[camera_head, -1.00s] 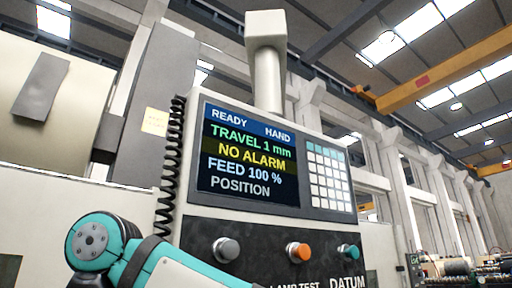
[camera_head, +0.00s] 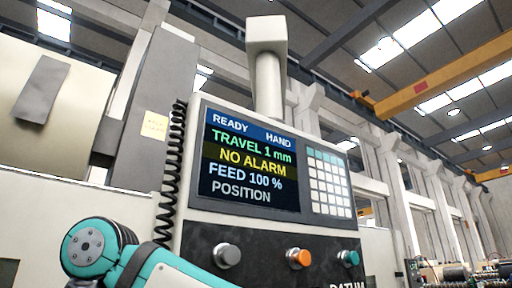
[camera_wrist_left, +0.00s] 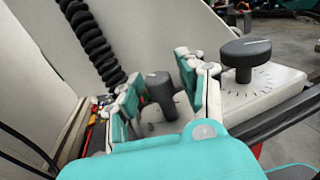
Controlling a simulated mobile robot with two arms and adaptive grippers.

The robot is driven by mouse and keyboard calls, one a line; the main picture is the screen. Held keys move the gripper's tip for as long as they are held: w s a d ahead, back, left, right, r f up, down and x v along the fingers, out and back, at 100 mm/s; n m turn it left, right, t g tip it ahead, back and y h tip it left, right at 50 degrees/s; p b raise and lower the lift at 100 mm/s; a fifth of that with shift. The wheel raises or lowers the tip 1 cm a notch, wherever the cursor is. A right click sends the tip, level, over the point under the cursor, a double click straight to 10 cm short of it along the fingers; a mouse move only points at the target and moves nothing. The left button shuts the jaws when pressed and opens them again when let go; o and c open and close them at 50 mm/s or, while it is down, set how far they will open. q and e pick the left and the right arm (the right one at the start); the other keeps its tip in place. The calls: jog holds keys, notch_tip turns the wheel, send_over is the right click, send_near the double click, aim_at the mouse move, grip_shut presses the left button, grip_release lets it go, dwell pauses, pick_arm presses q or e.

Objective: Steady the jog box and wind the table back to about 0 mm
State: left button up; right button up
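The screen (camera_head: 247,161) on the console reads READY, HAND, TRAVEL 1 mm, NO ALARM, FEED 100 %, POSITION. In the left wrist view, the pale jog box (camera_wrist_left: 262,91) carries a large dark round dial knob (camera_wrist_left: 245,52) over a ring of tick marks. A smaller dark selector knob (camera_wrist_left: 161,90) stands between the teal-padded fingers of my left gripper (camera_wrist_left: 160,78). The fingers are apart, one on each side of this knob. Whether they press on the knob or box is unclear. The head view shows my left arm but not its gripper. My right gripper is in neither view.
A keypad (camera_head: 329,184) and a row of grey, orange (camera_head: 299,258) and teal buttons are on the console. A black coiled cable (camera_head: 171,180) hangs beside it and also shows in the wrist view (camera_wrist_left: 92,42). Dark rails (camera_wrist_left: 285,118) run below the box.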

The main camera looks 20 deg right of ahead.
pick_arm(q)
jog(key=shift+a, duration=0.1)
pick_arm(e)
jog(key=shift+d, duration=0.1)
pick_arm(q)
jog(key=a, duration=1.2)
jog(key=shift+w, duration=0.35)
